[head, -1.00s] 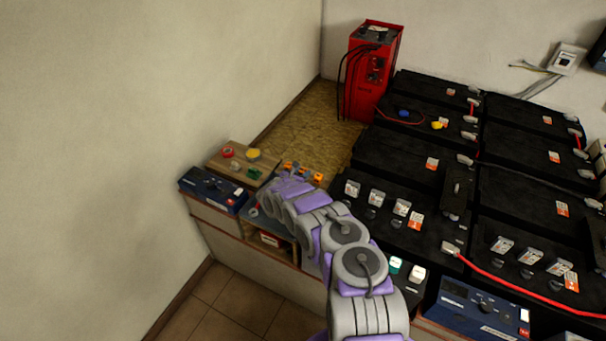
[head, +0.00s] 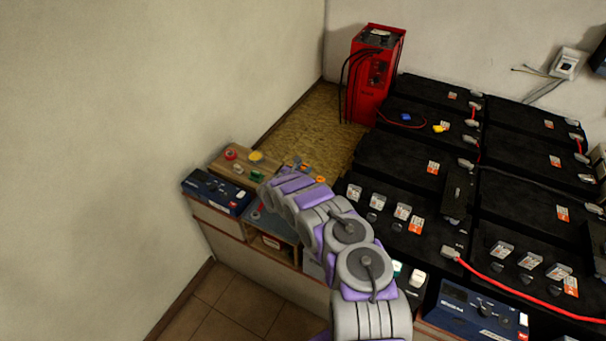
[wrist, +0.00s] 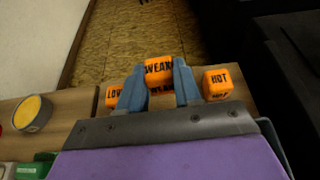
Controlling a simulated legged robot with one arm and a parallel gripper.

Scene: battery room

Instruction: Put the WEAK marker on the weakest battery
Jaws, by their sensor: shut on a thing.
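The orange WEAK marker (wrist: 158,70), a block with black lettering, is between the two blue fingers of my gripper (wrist: 159,84) in the wrist view. The fingers are shut on its sides. An orange LOW marker (wrist: 113,95) is just left of the fingers and an orange HOT marker (wrist: 217,83) just right, both on the wooden top.
A wooden board (head: 243,165) with coloured small items and a blue device (head: 215,190) are at the left end of the bench. Red cables (head: 520,287) cross the batteries. The brown back surface (head: 310,125) is clear.

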